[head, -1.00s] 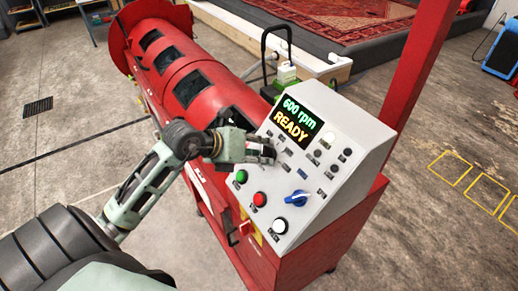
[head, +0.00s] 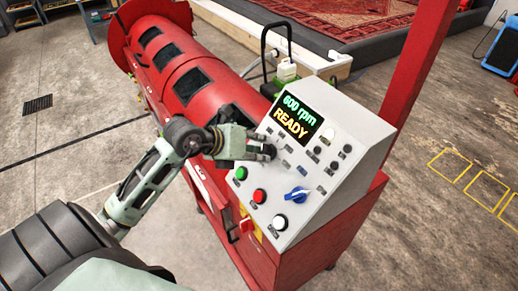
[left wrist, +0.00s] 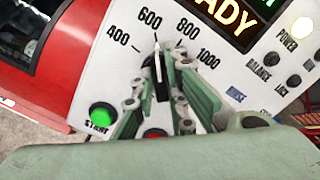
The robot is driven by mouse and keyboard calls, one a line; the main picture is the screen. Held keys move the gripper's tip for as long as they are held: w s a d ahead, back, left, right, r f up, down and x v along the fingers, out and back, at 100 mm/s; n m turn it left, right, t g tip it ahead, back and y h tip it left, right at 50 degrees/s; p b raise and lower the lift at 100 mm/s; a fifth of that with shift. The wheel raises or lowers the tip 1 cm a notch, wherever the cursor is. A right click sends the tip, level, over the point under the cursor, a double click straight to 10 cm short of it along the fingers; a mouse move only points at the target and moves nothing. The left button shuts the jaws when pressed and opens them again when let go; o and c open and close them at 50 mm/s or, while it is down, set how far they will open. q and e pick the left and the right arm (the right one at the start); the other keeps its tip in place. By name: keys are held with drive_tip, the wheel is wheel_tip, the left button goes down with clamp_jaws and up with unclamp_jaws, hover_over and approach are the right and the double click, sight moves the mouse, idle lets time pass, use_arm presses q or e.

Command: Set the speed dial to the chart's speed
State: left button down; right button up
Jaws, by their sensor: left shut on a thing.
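The speed dial is a black knob (left wrist: 160,76) on the sloped panel face, with 400, 600, 800 and 1000 printed around it. My left gripper (head: 268,152) is at the panel just below the display; in the left wrist view its fingers (left wrist: 161,82) are shut on the knob from both sides. The display (head: 297,119) reads 600 rpm and READY. The speed chart is not identifiable in view. My right gripper is not in view.
The control panel (head: 322,209) also carries a green button (head: 241,173), a red button (head: 259,196), a white button (head: 280,222) and a blue rotary switch (head: 297,194). The red drum machine (head: 195,85) stands behind; a red post (head: 425,60) rises to the right.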

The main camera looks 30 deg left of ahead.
use_arm(q)
drive_tip(key=m+b, duration=0.2)
drive_tip(key=b, duration=0.1)
drive_tip(key=m+b, duration=0.2)
drive_tip(key=b, duration=0.1)
drive_tip(key=m+b, duration=0.2)
drive_tip(key=b, duration=0.1)
drive_tip(key=shift+f+b, duration=0.25)
drive_tip(key=shift+b, duration=0.05)
drive_tip(key=shift+r+m+b, duration=0.2)
drive_tip(key=shift+m+b, duration=0.8)
drive_tip(key=shift+b, duration=0.05)
drive_tip(key=c, duration=1.8)
unclamp_jaws()
drive_tip(key=shift+o, duration=0.2)
drive_tip(key=shift+s+r, duration=0.1)
drive_tip(key=shift+r, duration=0.05)
drive_tip(key=v, duration=1.2)
drive_tip(key=shift+a+h, duration=0.15)
drive_tip(key=shift+h, duration=0.15)
